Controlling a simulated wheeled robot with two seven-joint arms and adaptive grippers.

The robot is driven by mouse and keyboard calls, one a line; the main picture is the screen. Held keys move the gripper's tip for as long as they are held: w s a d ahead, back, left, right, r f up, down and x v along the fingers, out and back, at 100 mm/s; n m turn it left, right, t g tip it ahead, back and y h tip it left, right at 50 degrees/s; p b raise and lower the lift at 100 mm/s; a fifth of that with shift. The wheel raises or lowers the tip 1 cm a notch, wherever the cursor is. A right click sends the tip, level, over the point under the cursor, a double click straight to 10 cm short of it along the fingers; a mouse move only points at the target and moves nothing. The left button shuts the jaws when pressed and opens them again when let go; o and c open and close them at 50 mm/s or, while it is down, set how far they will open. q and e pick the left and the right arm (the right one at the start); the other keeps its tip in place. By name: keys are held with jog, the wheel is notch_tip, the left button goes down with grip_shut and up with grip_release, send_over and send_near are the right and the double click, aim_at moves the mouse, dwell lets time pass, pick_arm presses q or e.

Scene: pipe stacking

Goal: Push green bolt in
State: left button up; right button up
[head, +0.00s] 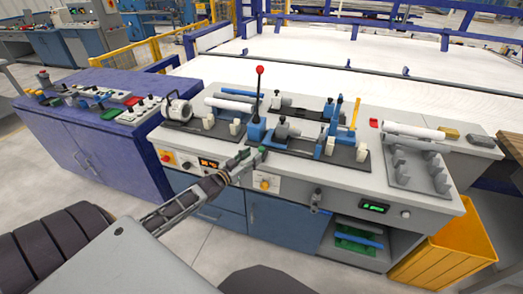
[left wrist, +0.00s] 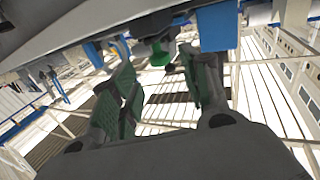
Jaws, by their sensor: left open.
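My left gripper (head: 247,158) reaches in over the front edge of the workbench, beside the machine's front panel. Its two green-padded fingers stand apart in the left wrist view (left wrist: 160,88), with nothing between the pads. The green bolt (left wrist: 159,54) shows there just beyond the fingertips, hanging from the underside of dark machine parts, between the fingers as seen. In the head view it is hard to tell the bolt from the green finger pads. I see no clear contact between gripper and bolt. My right gripper is not in view.
A red-knobbed lever (head: 259,71) rises behind the gripper. White and blue pipes lie on the bench, with a grey pipe rack (head: 417,172) at right. A purple cabinet (head: 95,150) stands left; a yellow bin (head: 447,250) stands front right.

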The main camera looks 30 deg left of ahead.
aim_at(261, 148)
pick_arm(q)
jog(key=shift+w+d, duration=0.2)
jog(key=shift+w, duration=0.95)
jog(key=shift+w+d, duration=0.15)
jog(key=shift+w, duration=1)
jog(key=shift+w+d, duration=0.1)
jog(key=shift+w, duration=0.75)
jog(key=shift+w+d, duration=0.1)
jog(key=shift+w, duration=0.05)
jog(key=c, duration=0.9)
grip_shut()
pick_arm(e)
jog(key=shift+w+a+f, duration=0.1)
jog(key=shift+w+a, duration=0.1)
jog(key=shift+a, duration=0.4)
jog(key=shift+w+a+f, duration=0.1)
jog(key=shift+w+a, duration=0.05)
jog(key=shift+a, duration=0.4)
